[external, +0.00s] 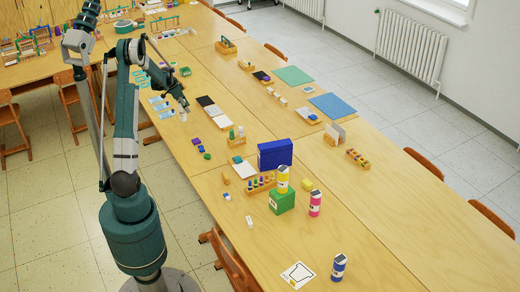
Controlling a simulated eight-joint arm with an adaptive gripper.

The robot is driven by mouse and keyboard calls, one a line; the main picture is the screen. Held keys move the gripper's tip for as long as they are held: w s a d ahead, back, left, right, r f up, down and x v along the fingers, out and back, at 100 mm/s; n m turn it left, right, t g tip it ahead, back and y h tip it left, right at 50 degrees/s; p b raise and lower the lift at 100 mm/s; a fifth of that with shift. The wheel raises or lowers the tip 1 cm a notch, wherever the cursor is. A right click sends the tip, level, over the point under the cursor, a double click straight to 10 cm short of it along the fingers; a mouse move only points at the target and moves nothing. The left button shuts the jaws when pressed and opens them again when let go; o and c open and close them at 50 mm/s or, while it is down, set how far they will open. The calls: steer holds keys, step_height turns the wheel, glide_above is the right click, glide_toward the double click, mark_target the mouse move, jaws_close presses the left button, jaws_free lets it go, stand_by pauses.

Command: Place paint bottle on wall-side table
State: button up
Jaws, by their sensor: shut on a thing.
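My gripper (183,109) is over the left part of the long wooden table (330,240), pointing down. It is shut on a small pale thing (183,117), too small to identify for sure; its height above the table is unclear. Another wooden table (68,60) is at the back left. I cannot tell which table the task calls wall-side.
A dark blue box (275,154) and a rack of small coloured bottles (259,185) stand mid-table. Chairs line both sides. The table's front right is mostly clear.

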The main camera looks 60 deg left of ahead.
steer(key=shift+f+b, duration=0.3)
steer(key=shift+f, duration=1.55)
steer(key=shift+f, duration=0.2)
steer(key=o, duration=1.1)
steer(key=shift+r, duration=0.15)
steer(key=shift+p+v, duration=0.85)
steer(key=shift+v, duration=5.2)
steer(key=shift+d, duration=0.1)
